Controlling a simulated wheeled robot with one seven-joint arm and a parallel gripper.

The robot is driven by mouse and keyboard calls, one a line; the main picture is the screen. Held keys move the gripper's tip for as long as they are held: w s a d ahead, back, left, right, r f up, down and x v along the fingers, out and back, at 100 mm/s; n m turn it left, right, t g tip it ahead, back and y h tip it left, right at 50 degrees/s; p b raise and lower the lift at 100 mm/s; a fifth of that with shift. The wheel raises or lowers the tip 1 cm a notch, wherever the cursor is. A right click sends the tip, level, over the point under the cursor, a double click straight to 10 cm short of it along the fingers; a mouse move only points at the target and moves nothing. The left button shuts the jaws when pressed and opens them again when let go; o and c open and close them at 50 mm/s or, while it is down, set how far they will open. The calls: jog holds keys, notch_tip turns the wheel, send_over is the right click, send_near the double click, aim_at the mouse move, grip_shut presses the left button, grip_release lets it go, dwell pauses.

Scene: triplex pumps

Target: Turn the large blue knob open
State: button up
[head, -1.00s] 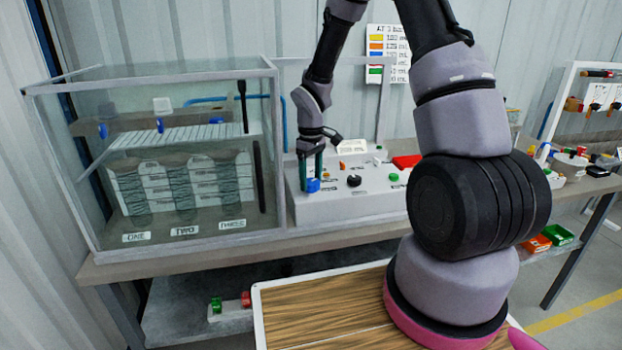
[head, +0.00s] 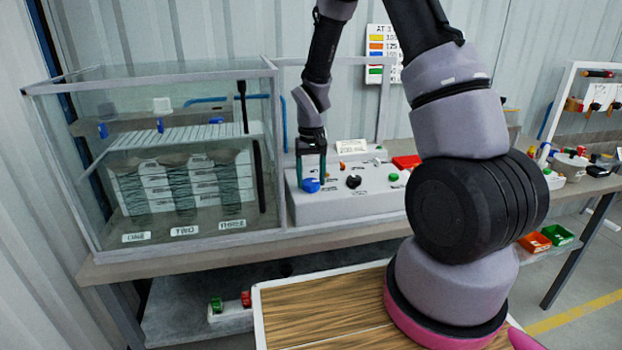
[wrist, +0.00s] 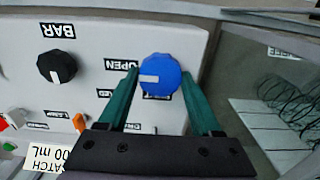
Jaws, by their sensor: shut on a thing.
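The large blue knob (head: 310,185) sits at the left end of the sloping grey control panel (head: 345,207). In the wrist view the knob (wrist: 160,73) has a white pointer mark directed to the left, toward the side where the OPEN label (wrist: 122,65) is printed. A second label below the knob is partly covered by it. My gripper (wrist: 160,77) has its two green fingers on either side of the knob, shut on it. In the head view my gripper (head: 311,178) reaches down to the knob from above.
A black knob (wrist: 57,66) marked BAR stands beside the blue one, with small coloured buttons further along the panel. A glass tank (head: 190,165) with coils stands close on the left in the head view. A red block (head: 406,162) is on the panel's right side.

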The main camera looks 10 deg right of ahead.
dwell(0.4)
jog(key=o, duration=1.4)
notch_tip(320, 180, up, 11)
jog(key=shift+f, duration=0.1)
notch_tip(320, 180, up, 16)
jog(key=r+m+t+y, duration=0.1)
jog(key=m+t, duration=0.1)
jog(key=t, duration=0.1)
send_over(311, 181)
jog(key=s+d, duration=0.4)
jog(key=s, duration=0.6)
jog(key=s+r+t, duration=0.1)
jog(key=s+r, duration=0.1)
jog(key=s, duration=0.2)
jog(key=s+d+r+m+t, duration=0.1)
jog(key=s+r, duration=0.1)
jog(key=s, duration=0.2)
jog(key=s+r+m+t+y, duration=0.1)
jog(key=s+r+t, duration=0.1)
jog(key=s, duration=0.2)
jog(key=shift+s+d+r, duration=0.1)
jog(key=shift+s+d, duration=0.1)
jog(key=shift+d, duration=0.1)
